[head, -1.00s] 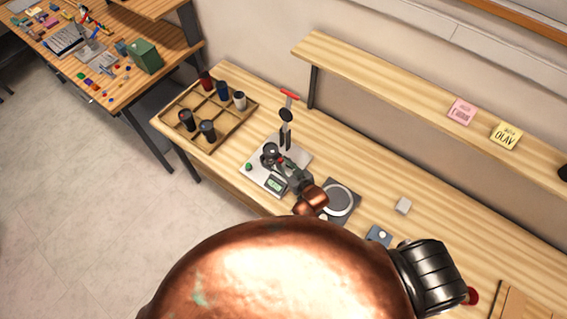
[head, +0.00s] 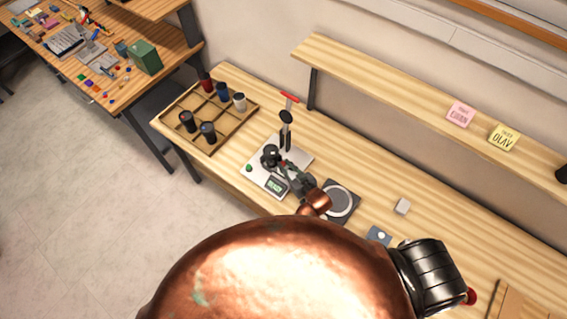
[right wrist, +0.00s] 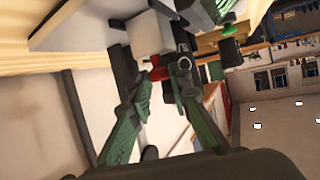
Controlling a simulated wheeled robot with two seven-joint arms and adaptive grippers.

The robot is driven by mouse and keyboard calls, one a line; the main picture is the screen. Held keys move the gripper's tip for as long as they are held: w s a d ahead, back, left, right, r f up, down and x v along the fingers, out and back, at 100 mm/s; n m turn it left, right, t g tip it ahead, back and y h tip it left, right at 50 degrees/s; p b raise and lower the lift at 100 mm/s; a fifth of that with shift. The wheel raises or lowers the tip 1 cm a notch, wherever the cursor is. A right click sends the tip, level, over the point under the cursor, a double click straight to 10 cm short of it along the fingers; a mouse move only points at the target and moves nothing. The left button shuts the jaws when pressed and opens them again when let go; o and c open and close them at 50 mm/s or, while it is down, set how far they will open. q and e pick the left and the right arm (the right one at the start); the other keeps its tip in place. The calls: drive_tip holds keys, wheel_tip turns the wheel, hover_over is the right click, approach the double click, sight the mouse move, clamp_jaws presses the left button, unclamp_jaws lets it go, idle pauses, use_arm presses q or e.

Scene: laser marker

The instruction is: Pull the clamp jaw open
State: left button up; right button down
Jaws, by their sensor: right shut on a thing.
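The laser marker (head: 253,172) is a light plate on the bench with a dark upright post (head: 286,128), a red bar on top and a small lit display (head: 277,185). A dark round clamp part (head: 270,155) sits on the plate. My right gripper (head: 287,168) reaches in over the plate beside it. In the right wrist view, a small red knob (right wrist: 159,73) shows between the fingertips of my right gripper (right wrist: 164,74), which is shut on it. The jaw behind the knob is partly hidden by the fingers. My left gripper is out of view.
A divided wooden tray (head: 237,123) with several cups stands left of the marker. A dark plate with a round disc (head: 339,200) lies close on the right. A shelf (head: 390,88) runs along the wall behind.

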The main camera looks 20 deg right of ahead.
drive_tip(key=c, duration=1.8)
unclamp_jaws()
drive_tip(key=shift+s+d, duration=0.1)
drive_tip(key=shift+d, duration=0.1)
drive_tip(key=shift+c, duration=0.2)
drive_tip(key=shift+o, duration=0.2)
drive_tip(key=shift+a, duration=0.1)
drive_tip(key=v, duration=1.1)
drive_tip(key=shift+s+d+r, duration=0.15)
drive_tip(key=shift+s+d, duration=0.05)
drive_tip(key=shift+s, duration=0.15)
